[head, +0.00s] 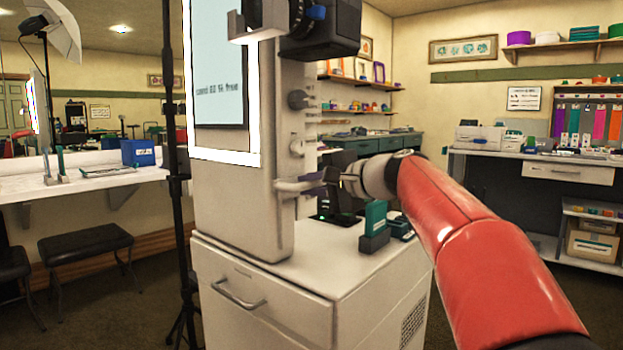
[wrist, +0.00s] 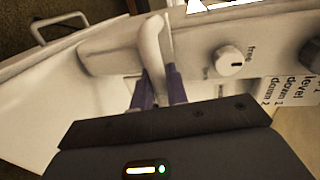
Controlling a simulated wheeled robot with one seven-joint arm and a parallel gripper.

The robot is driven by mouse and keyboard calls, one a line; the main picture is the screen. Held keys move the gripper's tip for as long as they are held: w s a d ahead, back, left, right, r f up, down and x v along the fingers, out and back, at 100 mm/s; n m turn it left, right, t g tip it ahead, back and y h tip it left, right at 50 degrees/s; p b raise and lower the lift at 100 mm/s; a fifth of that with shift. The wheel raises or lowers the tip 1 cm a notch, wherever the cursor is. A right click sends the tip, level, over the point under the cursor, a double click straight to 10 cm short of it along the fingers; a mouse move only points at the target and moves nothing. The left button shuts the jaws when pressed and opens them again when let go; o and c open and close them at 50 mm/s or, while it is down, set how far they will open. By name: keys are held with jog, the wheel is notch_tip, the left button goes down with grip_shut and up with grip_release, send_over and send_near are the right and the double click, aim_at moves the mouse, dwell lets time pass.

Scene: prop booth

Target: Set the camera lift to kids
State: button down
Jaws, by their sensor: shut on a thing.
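The camera lift (head: 232,215) is a tall white column with a screen, standing on a white cabinet. A pale lever (head: 295,186) sticks out of its side at lower right; the lever also shows in the wrist view (wrist: 151,45). My gripper (head: 335,178) is at the lever's outer end, and in the wrist view its dark purple fingers (wrist: 160,90) are shut on the lever. A small knob (wrist: 229,62) beside the lever carries the word "free". Printed words including "level" and "down" show farther right. No mark reading "kids" is legible.
The cabinet top (head: 300,275) holds a green-and-grey device (head: 374,228) just below my arm. A black camera (head: 325,30) sits at the top of the lift. A dark stand (head: 172,170) is close on the left. A counter (head: 535,155) stands at the back right.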

notch_tip(320, 180, down, 6)
jog(key=b, duration=0.3)
jog(key=c, duration=1.5)
grip_release()
jog(key=shift+r, duration=0.1)
jog(key=v, duration=0.7)
jog(key=shift+s+d, duration=0.25)
jog(key=shift+d, duration=0.05)
